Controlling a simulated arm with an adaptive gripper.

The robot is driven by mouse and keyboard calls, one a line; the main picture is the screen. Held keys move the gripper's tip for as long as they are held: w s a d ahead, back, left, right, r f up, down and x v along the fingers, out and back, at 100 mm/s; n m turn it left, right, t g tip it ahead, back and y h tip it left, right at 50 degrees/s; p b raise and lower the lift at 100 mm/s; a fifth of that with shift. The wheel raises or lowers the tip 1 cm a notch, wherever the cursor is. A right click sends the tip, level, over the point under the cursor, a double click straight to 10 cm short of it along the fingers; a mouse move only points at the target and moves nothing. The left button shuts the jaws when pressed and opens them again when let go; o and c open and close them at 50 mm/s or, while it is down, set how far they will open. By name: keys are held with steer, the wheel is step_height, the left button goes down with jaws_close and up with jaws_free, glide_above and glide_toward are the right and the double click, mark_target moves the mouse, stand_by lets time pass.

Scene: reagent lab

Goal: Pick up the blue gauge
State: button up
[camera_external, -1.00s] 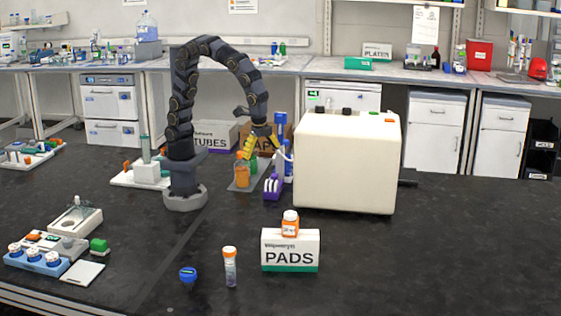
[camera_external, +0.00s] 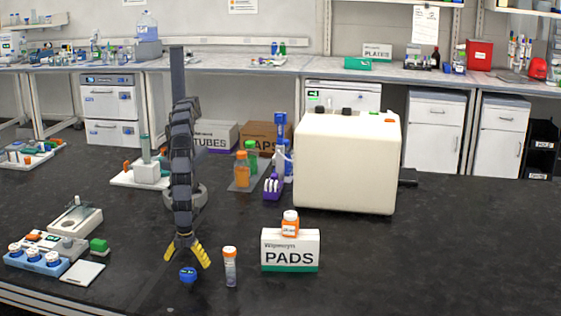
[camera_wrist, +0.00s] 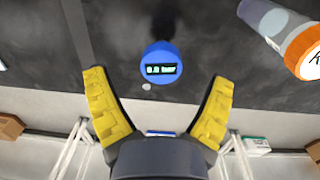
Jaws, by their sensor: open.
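The blue gauge (camera_external: 188,275) is a small round blue thing standing on the dark bench near the front edge. In the wrist view the gauge (camera_wrist: 161,63) shows a dark display with light digits and lies just beyond the fingertips, midway between them. My gripper (camera_external: 188,262) has its yellow fingers spread wide, pointing down just above and around the gauge in the external view. In the wrist view my gripper (camera_wrist: 158,85) is open with nothing between its fingers. I cannot tell whether a finger touches the gauge.
An orange-capped tube (camera_external: 230,267) stands close right of the gauge. A PADS box (camera_external: 290,250) with an orange-capped bottle (camera_external: 290,223) on top is further right. A blue rack (camera_external: 37,264) and a white pad (camera_external: 82,273) lie left. Bench right of the box is clear.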

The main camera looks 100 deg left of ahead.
mark_target(188, 272)
steer(key=f, duration=0.5)
steer(key=shift+d+f, duration=0.1)
steer(key=shift+d, duration=0.25)
steer(key=c, duration=1.3)
